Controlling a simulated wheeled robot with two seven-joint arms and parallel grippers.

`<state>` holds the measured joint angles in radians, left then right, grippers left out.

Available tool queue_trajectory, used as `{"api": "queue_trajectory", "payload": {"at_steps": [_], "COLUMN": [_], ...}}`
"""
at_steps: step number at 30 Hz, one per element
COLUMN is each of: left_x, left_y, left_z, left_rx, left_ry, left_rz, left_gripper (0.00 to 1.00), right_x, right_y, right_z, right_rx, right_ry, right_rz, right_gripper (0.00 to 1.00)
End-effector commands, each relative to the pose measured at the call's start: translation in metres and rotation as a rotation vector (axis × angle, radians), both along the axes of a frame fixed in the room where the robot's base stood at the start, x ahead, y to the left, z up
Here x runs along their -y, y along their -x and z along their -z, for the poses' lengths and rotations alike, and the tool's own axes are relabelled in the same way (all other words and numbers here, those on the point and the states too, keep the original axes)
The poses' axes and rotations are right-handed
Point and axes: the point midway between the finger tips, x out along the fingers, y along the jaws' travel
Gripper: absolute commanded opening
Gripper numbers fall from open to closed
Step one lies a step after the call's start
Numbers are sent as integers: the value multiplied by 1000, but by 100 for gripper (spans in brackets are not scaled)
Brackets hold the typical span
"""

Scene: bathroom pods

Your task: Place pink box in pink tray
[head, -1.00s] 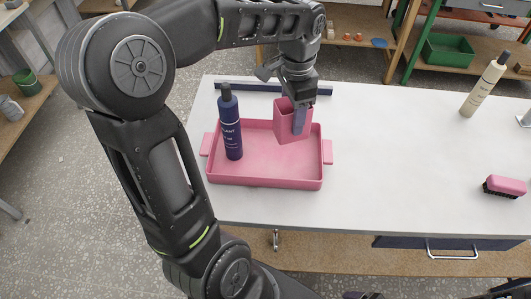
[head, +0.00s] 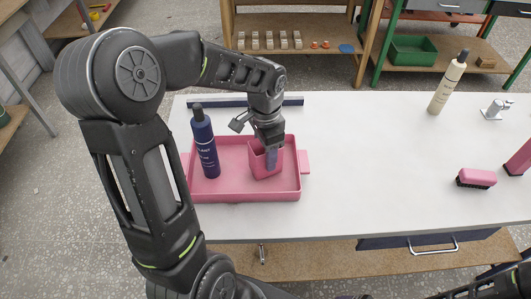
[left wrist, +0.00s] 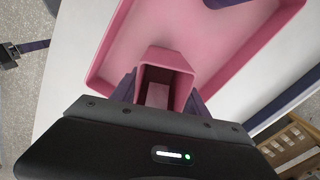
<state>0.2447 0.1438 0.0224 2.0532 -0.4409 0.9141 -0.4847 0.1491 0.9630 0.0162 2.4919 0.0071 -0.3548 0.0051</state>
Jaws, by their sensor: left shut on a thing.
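The pink box (head: 258,166), an open-topped holder, is inside the outline of the pink tray (head: 240,195), in its right half. I cannot tell whether its base touches the tray floor. My left gripper (head: 271,158) comes down from above and is shut on the box. The left wrist view shows the open top of the box (left wrist: 167,56) between the two fingers (left wrist: 160,95), with the tray (left wrist: 112,50) behind it. A dark blue bottle (head: 205,148) stands upright in the left half of the tray, apart from the box. My right gripper is not in view.
The white table (head: 370,170) is clear right of the tray. A cream bottle (head: 446,86), a pink brush (head: 477,178), a metal tap-like piece (head: 496,108) and a pink thing (head: 520,158) stand farther right. A dark bar (head: 228,103) lies behind the tray.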

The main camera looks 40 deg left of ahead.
Motion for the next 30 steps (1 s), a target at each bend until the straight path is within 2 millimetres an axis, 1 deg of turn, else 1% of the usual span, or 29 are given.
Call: {"api": "queue_trajectory", "payload": {"at_steps": [3,10,14,15,22,30], "left_x": [0,0,0,0,0,0], "left_y": [1,0,0,0,0,0], "left_z": [8,8,13,11,11,9], "left_rx": [-1,1,1,1,1,1], "left_ry": [1,1,1,1,1,1], "left_rz": [0,-1,-1,-1,-1,-1], "left_gripper": [11,11,11,56,74,74], "right_x": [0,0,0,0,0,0], "right_y": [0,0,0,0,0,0], "right_z": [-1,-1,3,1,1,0], "right_rx": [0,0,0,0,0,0], "right_ry": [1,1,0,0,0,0], "right_rz": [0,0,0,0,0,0], "right_gripper": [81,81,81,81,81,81]}}
